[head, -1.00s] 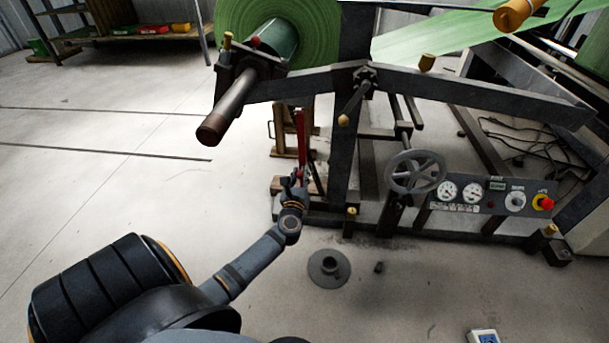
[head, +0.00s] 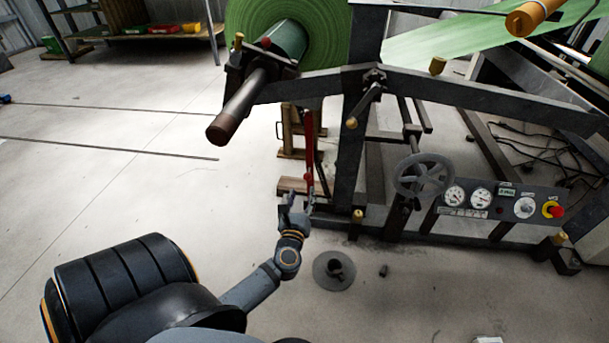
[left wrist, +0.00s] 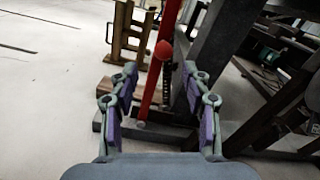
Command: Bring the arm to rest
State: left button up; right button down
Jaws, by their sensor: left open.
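My left gripper (head: 297,203) is in the lower middle of the head view, low in front of the machine frame. In the left wrist view my left gripper (left wrist: 162,100) shows its two purple-padded fingers spread apart with nothing held between them. A red lever (head: 309,145) stands upright just beyond the fingertips. In the left wrist view the red lever (left wrist: 158,80), with a red ball on it, appears between and beyond the fingers; I cannot tell the exact gap. My right gripper is not in view.
The machine's dark frame (head: 345,175) rises right of the gripper, with a handwheel (head: 423,175) and a gauge panel (head: 500,199). A green roll (head: 330,45) on a shaft (head: 238,106) hangs above. A round base (head: 334,271) sits on the floor. Open floor lies left.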

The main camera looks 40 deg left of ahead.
pick_arm(q)
jog(key=shift+v, duration=1.35)
